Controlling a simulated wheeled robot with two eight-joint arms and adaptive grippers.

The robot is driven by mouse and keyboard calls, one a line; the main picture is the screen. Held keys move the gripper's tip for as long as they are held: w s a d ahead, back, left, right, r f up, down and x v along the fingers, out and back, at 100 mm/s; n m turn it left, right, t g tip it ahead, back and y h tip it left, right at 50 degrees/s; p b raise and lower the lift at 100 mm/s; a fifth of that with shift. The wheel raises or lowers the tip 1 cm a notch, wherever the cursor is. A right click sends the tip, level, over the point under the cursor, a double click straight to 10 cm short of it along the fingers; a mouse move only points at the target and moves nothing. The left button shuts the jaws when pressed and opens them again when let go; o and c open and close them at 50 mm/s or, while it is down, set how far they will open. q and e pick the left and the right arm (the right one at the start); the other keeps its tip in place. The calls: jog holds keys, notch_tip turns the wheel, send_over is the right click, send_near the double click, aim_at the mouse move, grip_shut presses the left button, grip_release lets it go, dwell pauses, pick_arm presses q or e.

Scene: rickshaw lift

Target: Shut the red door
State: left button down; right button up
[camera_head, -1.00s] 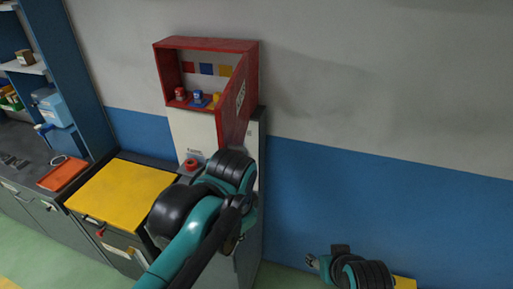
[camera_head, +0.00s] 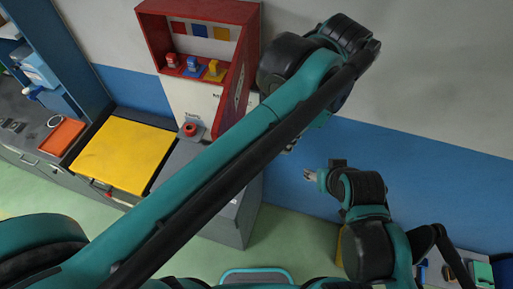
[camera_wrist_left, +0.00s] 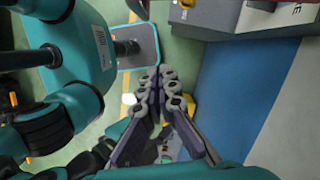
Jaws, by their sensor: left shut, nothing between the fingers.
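The red door (camera_head: 236,82) of the red wall cabinet (camera_head: 195,12) stands open, swung out from the cabinet's right side. It has a white label on its outer face. My left arm crosses the head view just right of the door, and its forearm covers the door's lower right. My left gripper (camera_head: 291,146) hangs mostly hidden below its forearm, right of the door and apart from it. In the left wrist view its fingers (camera_wrist_left: 163,82) are together and empty. My right gripper (camera_head: 311,174) is low at the right, near the blue wall; its fingers are too small to judge.
Small red, blue and yellow items (camera_head: 193,66) stand inside the cabinet. Below are a grey cabinet (camera_head: 182,165) with a red button (camera_head: 190,129) and a yellow-topped unit (camera_head: 122,150). Bare wall (camera_head: 430,80) lies right of the door.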

pick_arm(q)
jog(key=s+a+f+p, duration=0.1)
jog(key=a+f+p, duration=0.1)
jog(key=a+f, duration=0.4)
jog(key=x, duration=0.3)
jog(key=shift+s+d+f, duration=0.2)
jog(key=shift+s, duration=0.1)
pick_arm(e)
jog(key=v, duration=0.2)
jog(key=shift+r, duration=0.45)
pick_arm(q)
jog(key=shift+s, duration=0.1)
pick_arm(e)
jog(key=shift+s, duration=0.15)
